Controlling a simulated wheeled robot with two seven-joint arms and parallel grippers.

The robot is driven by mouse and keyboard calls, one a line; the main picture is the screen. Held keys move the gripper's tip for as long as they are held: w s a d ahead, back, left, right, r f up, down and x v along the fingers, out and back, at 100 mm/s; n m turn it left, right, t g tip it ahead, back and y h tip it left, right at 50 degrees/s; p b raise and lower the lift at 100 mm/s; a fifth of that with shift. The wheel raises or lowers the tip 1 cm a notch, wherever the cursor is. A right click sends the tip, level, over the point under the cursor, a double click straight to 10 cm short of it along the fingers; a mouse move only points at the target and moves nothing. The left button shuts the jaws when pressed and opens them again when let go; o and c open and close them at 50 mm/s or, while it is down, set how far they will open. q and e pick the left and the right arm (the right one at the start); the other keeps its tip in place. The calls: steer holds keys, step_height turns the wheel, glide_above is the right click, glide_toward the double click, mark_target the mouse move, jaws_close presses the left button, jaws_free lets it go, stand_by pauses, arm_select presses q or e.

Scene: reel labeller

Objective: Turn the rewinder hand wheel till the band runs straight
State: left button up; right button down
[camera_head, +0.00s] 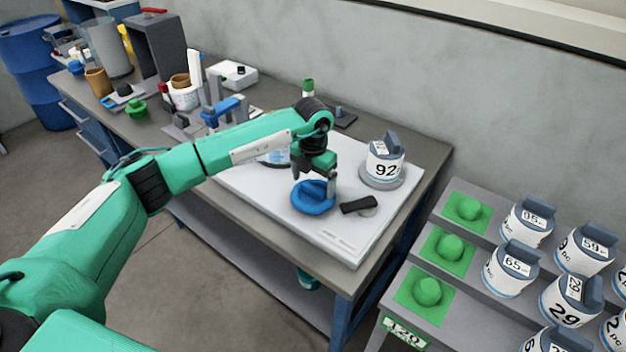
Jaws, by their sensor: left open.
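The blue hand wheel (311,202) lies on the white machine plate (350,246) near its front edge. My left gripper (331,192) points down at the wheel's right rim, with its jaws open; whether it touches the rim I cannot tell. A white reel marked 92 with a dark top (385,168) stands upright on a grey disc at the plate's right. Another round thing with a blue edge (272,158) is mostly hidden behind my left arm. The band cannot be made out. My right gripper is not in view.
A black handle-like piece (359,205) lies right of the wheel. A stepped grey rack with green pads (428,290) and several numbered reels (510,267) stands at the right. Jars, tools and a dark grey box (158,48) crowd the bench's far left.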

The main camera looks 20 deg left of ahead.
arm_select(q)
steer(key=shift+f, duration=0.75)
steer(key=c, duration=1)
